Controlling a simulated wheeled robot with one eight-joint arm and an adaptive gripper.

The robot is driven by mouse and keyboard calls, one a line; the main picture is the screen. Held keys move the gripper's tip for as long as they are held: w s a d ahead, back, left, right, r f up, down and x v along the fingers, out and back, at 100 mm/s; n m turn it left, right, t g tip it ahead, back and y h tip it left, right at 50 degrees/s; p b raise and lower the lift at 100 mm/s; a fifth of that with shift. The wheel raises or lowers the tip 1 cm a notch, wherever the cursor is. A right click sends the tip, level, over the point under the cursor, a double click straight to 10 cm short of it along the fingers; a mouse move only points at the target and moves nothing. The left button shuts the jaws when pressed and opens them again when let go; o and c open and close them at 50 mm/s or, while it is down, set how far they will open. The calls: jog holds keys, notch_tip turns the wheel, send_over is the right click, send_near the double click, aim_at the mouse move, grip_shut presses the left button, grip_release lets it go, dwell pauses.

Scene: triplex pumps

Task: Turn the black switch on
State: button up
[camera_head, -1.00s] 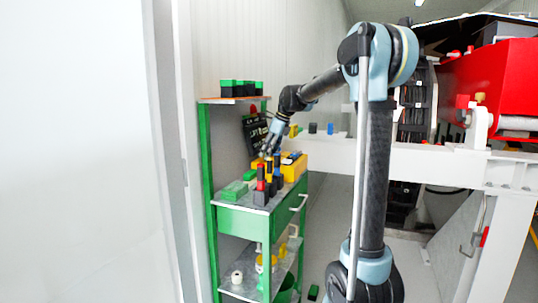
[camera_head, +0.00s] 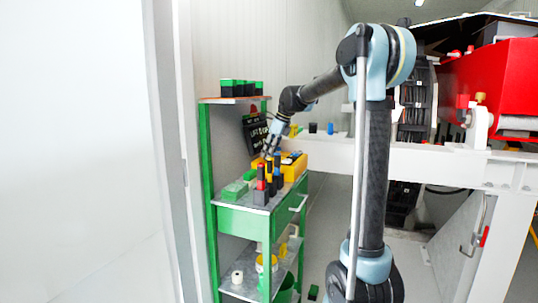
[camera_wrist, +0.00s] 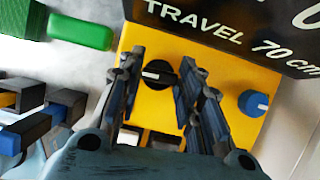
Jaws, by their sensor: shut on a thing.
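The black switch (camera_wrist: 158,74) is a round knob with a white pointer line, on the top face of a yellow control box (camera_wrist: 236,70). The line lies roughly across the picture in the wrist view. My gripper (camera_wrist: 161,78) is shut on the switch, with one finger on its left and one on its right. The fingers hide part of the knob's sides. In the head view, my gripper (camera_head: 267,152) is over the yellow box (camera_head: 293,170) on the green cart; the switch is too small to make out there.
A blue knob (camera_wrist: 255,103) sits on the box, right of my gripper. A black sign (camera_wrist: 235,25) stands close behind. A green block (camera_wrist: 80,31) and blue-and-black items lie left. The green cart (camera_head: 240,218) also holds upright red-and-black tools (camera_head: 261,188). A white wall borders the left.

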jog(key=n, duration=0.2)
jog(key=n+g, duration=0.2)
jog(key=n, duration=0.1)
jog(key=shift+w+n, duration=0.3)
jog(key=n+g, duration=0.1)
jog(key=n, duration=0.1)
jog(key=n+g, duration=0.1)
jog(key=n, duration=0.2)
jog(key=shift+w+h, duration=0.15)
jog(key=shift+h, duration=0.25)
jog(key=shift+n, duration=0.4)
jog(key=o, duration=1.1)
jog(key=shift+c, duration=0.2)
jog(key=shift+r, duration=0.1)
jog(key=v, duration=0.7)
jog(key=shift+w+r, duration=0.15)
jog(key=shift+r, duration=0.15)
jog(key=shift+d, duration=0.15)
